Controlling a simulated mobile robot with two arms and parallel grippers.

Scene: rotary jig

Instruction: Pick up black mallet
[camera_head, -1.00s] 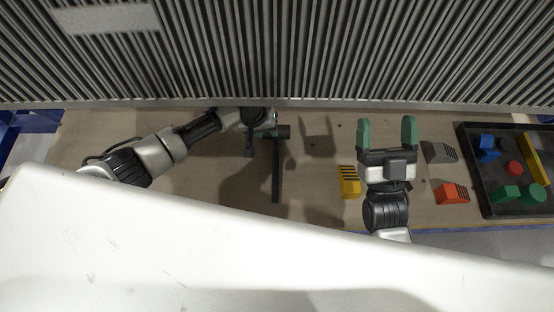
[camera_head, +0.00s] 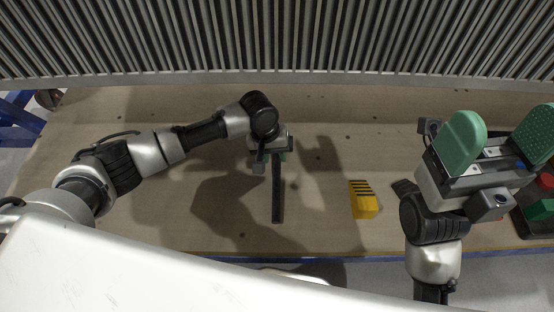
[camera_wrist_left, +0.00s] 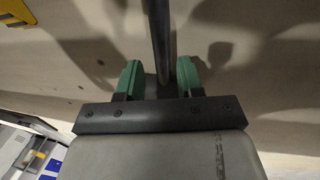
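The black mallet's handle (camera_head: 277,195) lies on the brown table, pointing toward the front edge. Its head is hidden under my left wrist in the head view. My left gripper (camera_head: 271,157) is over the mallet's far part. In the left wrist view, the dark handle (camera_wrist_left: 160,38) runs between the two green fingertips of my left gripper (camera_wrist_left: 158,76), with a gap visible on each side, so the gripper is open. I cannot tell how deep the handle sits between the fingers. My right gripper (camera_head: 503,138) is open and empty, raised at the right.
A yellow block with black stripes (camera_head: 364,204) stands right of the mallet. A black tray (camera_head: 530,228) with coloured pieces is partly hidden behind my right gripper. A ribbed grey panel (camera_head: 270,40) borders the table's back. Table left of the mallet is clear.

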